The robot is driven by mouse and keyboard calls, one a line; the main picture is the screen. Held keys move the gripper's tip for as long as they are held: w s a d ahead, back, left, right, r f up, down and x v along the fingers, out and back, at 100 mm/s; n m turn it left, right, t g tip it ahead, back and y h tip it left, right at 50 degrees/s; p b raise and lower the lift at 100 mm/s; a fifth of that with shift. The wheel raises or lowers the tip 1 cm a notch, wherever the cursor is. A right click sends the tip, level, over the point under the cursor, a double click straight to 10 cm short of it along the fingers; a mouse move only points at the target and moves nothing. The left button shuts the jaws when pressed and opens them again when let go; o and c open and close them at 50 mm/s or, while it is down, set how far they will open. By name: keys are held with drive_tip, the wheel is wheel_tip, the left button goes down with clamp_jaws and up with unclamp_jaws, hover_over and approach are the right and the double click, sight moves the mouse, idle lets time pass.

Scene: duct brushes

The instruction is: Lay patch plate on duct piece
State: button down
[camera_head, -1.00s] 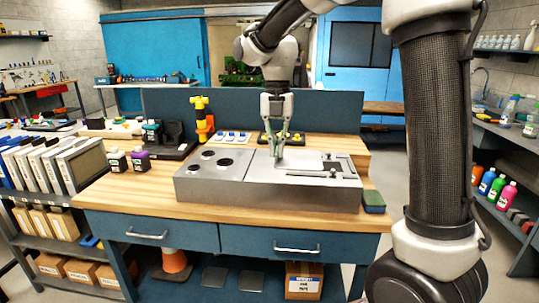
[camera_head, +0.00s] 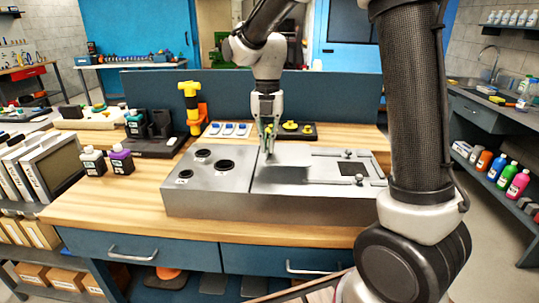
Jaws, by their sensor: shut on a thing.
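My gripper (camera_head: 268,137) points down over the middle of a grey metal box-like duct piece (camera_head: 215,200) on the wooden bench. It is shut on a thin grey patch plate (camera_head: 289,156). The plate hangs at the fingertips, its broad face partly toward the camera, near the left end of the duct piece's right-hand section. I cannot tell whether it touches the top. A dark square opening (camera_head: 351,169) shows in that section to the right of the plate.
The left part of the duct piece has several round dark holes (camera_head: 223,165). Behind it stand a yellow-and-orange tool (camera_head: 192,100), blue-and-white items (camera_head: 229,129) and a dark tray with yellow parts (camera_head: 300,130). Two bottles (camera_head: 121,160) stand at left. My arm hides the bench's right end.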

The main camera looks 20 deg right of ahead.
sight(268, 154)
drive_tip(key=shift+f, duration=1.95)
drive_tip(key=c, duration=1.6)
unclamp_jaws()
drive_tip(key=shift+f, duration=0.1)
drive_tip(key=shift+c, duration=0.2)
